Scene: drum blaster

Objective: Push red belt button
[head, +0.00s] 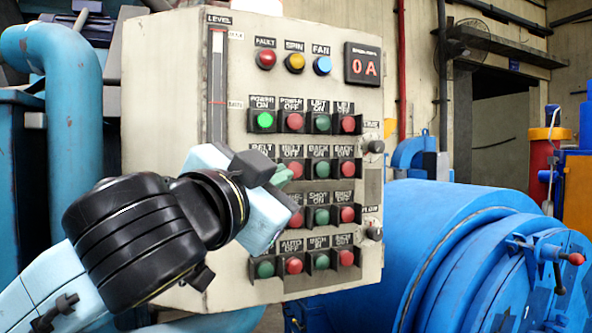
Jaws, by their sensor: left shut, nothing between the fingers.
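A beige control panel (345,60) faces me with rows of labelled buttons. The red belt-off button (296,169) is in the second button row, second column, and still shows. My left gripper (284,177) reaches in from the left with its fingers shut and empty. Its tips are just left of the red belt button and slightly below it. Whether they touch anything is unclear. The gripper hides the green belt-on button and the left end of the row below. My right gripper is out of view.
Other red buttons sit close by, such as power-off (295,122) above and back-off (347,169) to the right. A green button (321,169) is right beside the belt button. Dark guards separate the buttons. A blue drum machine (440,240) stands at the right.

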